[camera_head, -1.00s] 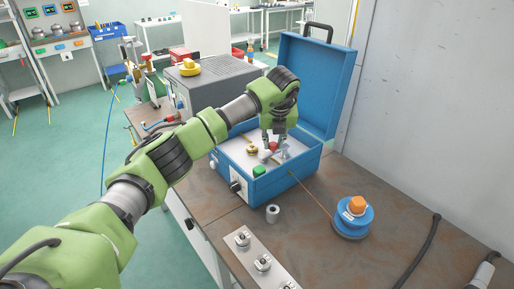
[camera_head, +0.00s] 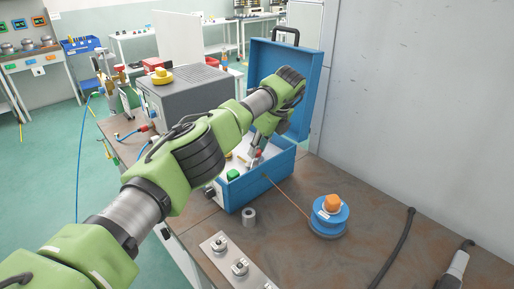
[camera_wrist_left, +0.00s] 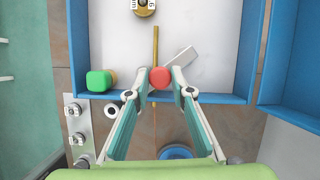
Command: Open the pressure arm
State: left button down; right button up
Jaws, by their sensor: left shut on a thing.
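A blue case (camera_head: 250,187) stands open on the brown table, its lid (camera_head: 325,75) raised at the back. Inside, a small red knob (camera_wrist_left: 160,78) sits between the fingertips of my left gripper (camera_wrist_left: 160,80), which is shut on it; the knob also shows in the head view (camera_head: 259,153). The gripper (camera_head: 256,158) leans down into the case from above. In the wrist view a thin brass rod (camera_wrist_left: 155,45) and a pale grey bar (camera_wrist_left: 180,59) lie close to the knob. How the knob joins the pressure arm is hard to make out. My right gripper is not in view.
A green button (camera_head: 206,175) is at the case's left corner. A grey metal ring (camera_head: 249,216), a blue spool (camera_head: 328,217) with an orange top and a metal plate with fittings (camera_head: 234,262) are in front. A grey box (camera_head: 190,95) stands behind left.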

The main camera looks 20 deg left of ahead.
pick_arm(q)
jog(key=shift+w+d+r+n, duration=0.1)
jog(key=shift+d+n, duration=0.05)
jog(key=shift+n, duration=0.15)
dwell(0.4)
jog(key=c, duration=1.8)
grip_release()
jog(key=shift+r, duration=0.15)
jog(key=v, duration=1.1)
jog(key=shift+d+r, duration=0.2)
jog(key=shift+r, duration=0.05)
jog(key=shift+f, duration=0.15)
